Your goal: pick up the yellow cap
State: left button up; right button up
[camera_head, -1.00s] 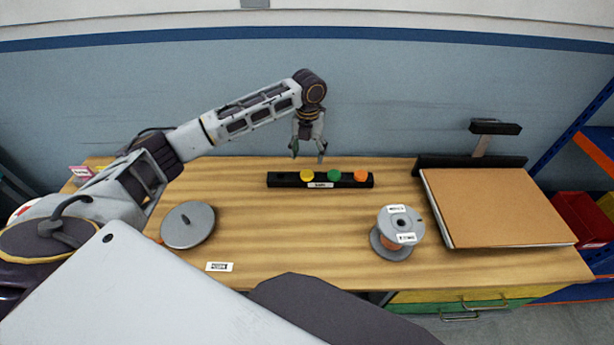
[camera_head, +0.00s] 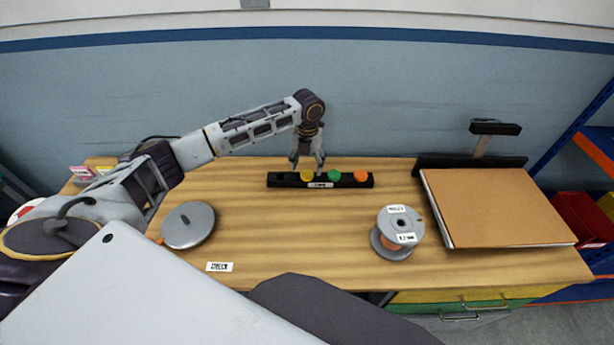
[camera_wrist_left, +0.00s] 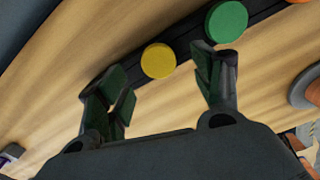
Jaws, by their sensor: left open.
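The yellow cap (camera_head: 307,176) sits in the black rack (camera_head: 289,180) at the back of the table, left of a green cap (camera_head: 334,175) and an orange cap (camera_head: 360,176). My left gripper (camera_head: 307,164) is open and empty, just above the yellow cap. In the left wrist view, the yellow cap (camera_wrist_left: 158,61) shows beyond and between the two spread fingers (camera_wrist_left: 163,90). The green cap (camera_wrist_left: 227,21) lies just past the right-hand finger's tip. My right gripper is not in view.
A grey disc with a knob (camera_head: 188,225) lies at the left of the table, and a grey spool (camera_head: 397,232) stands right of the middle. A brown board (camera_head: 495,207) lies at the right. The wooden table in front of the rack is clear.

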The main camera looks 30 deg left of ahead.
aim_at(307, 174)
pick_arm(q)
notch_tip(307, 174, down, 3)
jog(key=shift+a+f, duration=0.1)
jog(key=shift+f, duration=0.35)
jog(key=shift+c, duration=0.3)
jog(key=c, duration=0.7)
jog(key=shift+c, duration=0.7)
jog(key=shift+r, duration=0.65)
notch_tip(307, 174, up, 4)
jog(key=shift+r, duration=2.35)
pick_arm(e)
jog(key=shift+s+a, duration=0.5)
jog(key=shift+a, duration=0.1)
